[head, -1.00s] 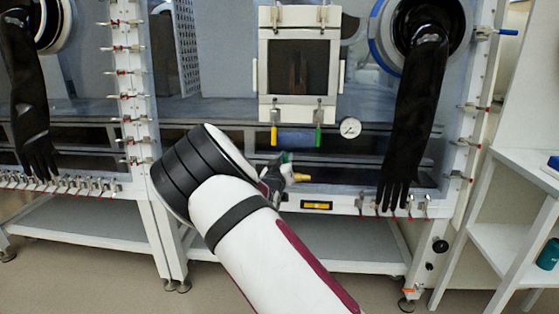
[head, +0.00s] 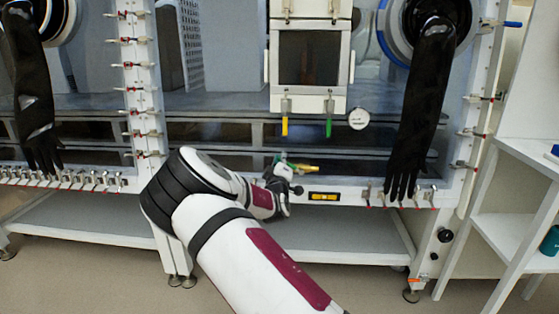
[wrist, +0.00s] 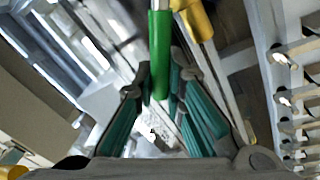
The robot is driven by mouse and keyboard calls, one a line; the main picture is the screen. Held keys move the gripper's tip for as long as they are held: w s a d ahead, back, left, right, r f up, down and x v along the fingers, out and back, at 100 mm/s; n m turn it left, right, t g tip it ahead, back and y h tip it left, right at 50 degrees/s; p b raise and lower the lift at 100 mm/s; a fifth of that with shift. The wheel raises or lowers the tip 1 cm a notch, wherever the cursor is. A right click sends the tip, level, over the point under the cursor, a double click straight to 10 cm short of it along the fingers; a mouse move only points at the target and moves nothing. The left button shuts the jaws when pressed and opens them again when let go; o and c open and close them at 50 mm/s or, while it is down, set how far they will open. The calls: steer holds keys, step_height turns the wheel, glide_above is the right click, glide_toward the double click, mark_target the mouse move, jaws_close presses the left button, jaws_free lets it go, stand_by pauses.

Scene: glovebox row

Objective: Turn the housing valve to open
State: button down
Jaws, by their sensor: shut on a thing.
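The housing valve has a brass body (head: 306,168) and a green lever (head: 281,159), low on the glovebox front in the head view. In the wrist view the green lever (wrist: 159,55) reaches down between my fingers, with the brass body (wrist: 194,18) beside it at the top. My gripper (wrist: 156,84) is shut on the green lever, its teal pads on either side. In the head view my gripper (head: 281,180) is at the valve, and its fingers are partly hidden. The lever's exact angle to the body is hard to tell.
A yellow level label (head: 324,196) is right of the valve. A black glove (head: 408,130) hangs right. White shelves (head: 510,240) stand at far right.

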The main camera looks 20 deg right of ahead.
steer(key=shift+a+f+n, duration=0.1)
steer(key=shift+f+n, duration=0.1)
steer(key=shift+n, duration=0.1)
steer(key=c, duration=1.6)
jaws_free()
steer(key=shift+c, duration=0.2)
steer(key=v, duration=1.2)
